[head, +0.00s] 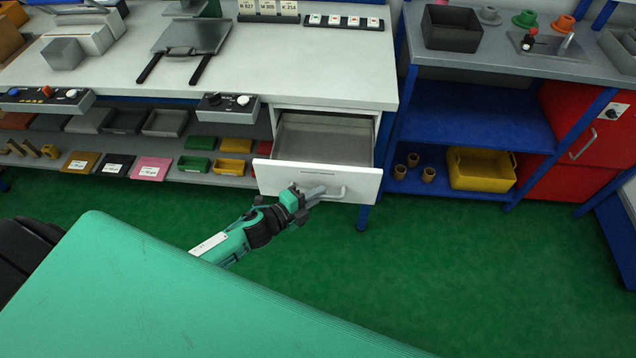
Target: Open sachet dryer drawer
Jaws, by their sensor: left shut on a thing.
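The drawer (272,179) under the right end of the white workbench is pulled partly out. It has a white front with a small label strip and a light bar handle (342,193). Its grey inside (322,142) shows and looks empty. My left gripper (314,193) is at the drawer front and is shut on the handle, covering the handle's left part. My right gripper is not in view.
The white bench top (320,70) carries a dark tray with two bars. Shelves with several coloured bins are left of the drawer. A blue rack (470,115) with a yellow crate (480,170) stands close on the right. Green floor (420,270) in front is clear.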

